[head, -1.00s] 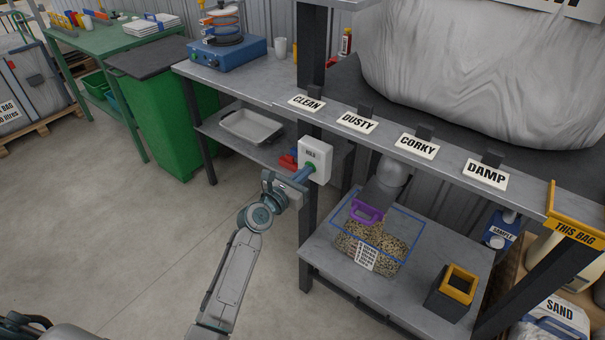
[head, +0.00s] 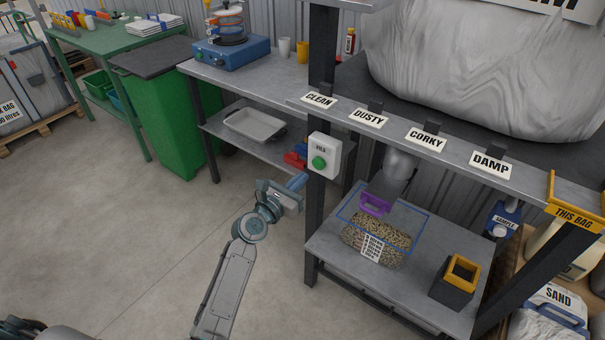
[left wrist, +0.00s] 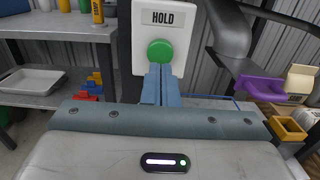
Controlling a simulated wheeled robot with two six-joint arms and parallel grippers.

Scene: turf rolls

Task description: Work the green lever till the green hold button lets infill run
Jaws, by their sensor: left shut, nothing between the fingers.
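The green hold button (head: 319,162) sits on a white box (head: 331,148) marked HOLD, fixed to the dark post. In the left wrist view the green button (left wrist: 160,51) is straight ahead, just beyond the fingertips. My left gripper (head: 300,181) is shut and empty, a little below and left of the button, and looks apart from it. Its closed blue fingers show in the left wrist view (left wrist: 160,72). I cannot make out a green lever; a purple handle (head: 376,204) shows below the grey spout (head: 400,165). My right gripper is not in view.
A clear bin with a blue rim (head: 427,226) holds speckled infill (head: 385,240) on the lower shelf. A black and yellow box (head: 461,272) stands to its right. The dark post (head: 316,215) stands beside my left gripper. The floor to the left is clear.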

